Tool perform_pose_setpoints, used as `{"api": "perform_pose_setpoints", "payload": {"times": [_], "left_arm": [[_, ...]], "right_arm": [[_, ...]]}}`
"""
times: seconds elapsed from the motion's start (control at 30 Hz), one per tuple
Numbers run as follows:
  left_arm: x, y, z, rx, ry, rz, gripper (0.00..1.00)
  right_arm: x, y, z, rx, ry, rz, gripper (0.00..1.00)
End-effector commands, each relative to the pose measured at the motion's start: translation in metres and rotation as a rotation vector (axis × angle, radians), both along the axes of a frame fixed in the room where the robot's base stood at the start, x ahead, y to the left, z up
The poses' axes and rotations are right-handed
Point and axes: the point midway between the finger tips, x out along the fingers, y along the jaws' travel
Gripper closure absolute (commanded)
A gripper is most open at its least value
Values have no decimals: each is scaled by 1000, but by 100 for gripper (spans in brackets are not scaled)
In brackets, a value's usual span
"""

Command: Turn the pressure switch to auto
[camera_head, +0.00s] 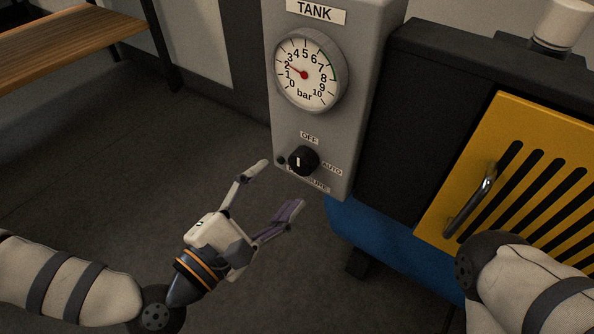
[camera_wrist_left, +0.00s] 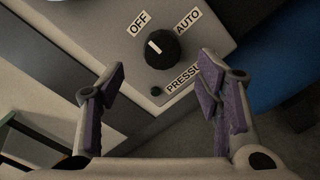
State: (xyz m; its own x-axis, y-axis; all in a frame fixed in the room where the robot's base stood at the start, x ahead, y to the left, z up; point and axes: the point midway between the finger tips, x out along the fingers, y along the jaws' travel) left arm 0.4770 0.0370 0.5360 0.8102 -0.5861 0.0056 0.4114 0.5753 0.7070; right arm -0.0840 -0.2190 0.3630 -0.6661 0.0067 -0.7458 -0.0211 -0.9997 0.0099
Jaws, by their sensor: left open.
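The pressure switch is a black round knob (camera_head: 303,160) with a white pointer line, low on the grey tank panel (camera_head: 355,60). In the head view its line points up towards the OFF label (camera_head: 310,138); the AUTO label (camera_head: 332,169) is to its right. The knob also shows in the left wrist view (camera_wrist_left: 161,48), where the line points up-left towards OFF. My left gripper (camera_head: 281,184) is open and empty, in front of and just below the knob, apart from it. In the wrist view the knob lies beyond and between the fingertips. My right gripper is out of view.
A round gauge (camera_head: 309,70) sits above the knob, its red needle near 2 bar. A small dark button (camera_wrist_left: 156,91) is beside the PRESSURE label (camera_wrist_left: 183,78). Right of the panel stands a dark cabinet with a yellow slotted door (camera_head: 520,180) and metal handle (camera_head: 471,200). A wooden bench (camera_head: 65,40) is back left.

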Motion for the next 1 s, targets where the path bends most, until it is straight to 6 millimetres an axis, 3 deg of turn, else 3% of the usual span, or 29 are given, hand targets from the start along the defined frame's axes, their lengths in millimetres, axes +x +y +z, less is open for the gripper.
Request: {"api": "perform_pose_setpoints", "payload": {"times": [0.1, 0.3, 0.6, 0.67, 0.83, 1.0], "left_arm": [[23, -18, -3, 1, 0, -4, 41], [48, -36, -2, 2, 1, -2, 41], [52, -39, -1, 2, 3, -1, 41], [52, -39, -1, 2, 3, -1, 50], [52, -39, -2, 4, 3, -2, 89], [52, -39, -1, 5, 2, -1, 89]], "right_arm": [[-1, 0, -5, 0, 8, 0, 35], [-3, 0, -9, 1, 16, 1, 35], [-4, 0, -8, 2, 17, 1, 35], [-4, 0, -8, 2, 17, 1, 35], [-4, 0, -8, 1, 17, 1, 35], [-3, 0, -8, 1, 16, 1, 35]]}}
